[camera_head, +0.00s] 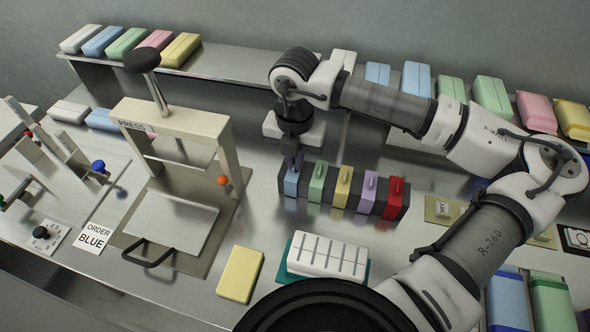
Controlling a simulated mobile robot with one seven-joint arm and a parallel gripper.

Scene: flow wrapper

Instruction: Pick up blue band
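The blue band (291,184) stands upright at the left end of a dark rack (330,196) on the steel worktop. Green (317,184), yellow (342,187), purple (367,191) and red (394,199) bands stand to its right in the same rack, each with a tab on top. My gripper (293,162) points down directly over the blue band, with its fingers at the band's top. The fingers are small and dark and cover the blue tab, so I cannot tell whether they are open, shut, or touching it.
A press (178,140) with a lever stands to the left, beside a card reading ORDER BLUE (95,237). A yellow block (240,274) and a white segmented block on a teal base (328,256) lie in front of the rack. Coloured packs line the back shelf (225,65).

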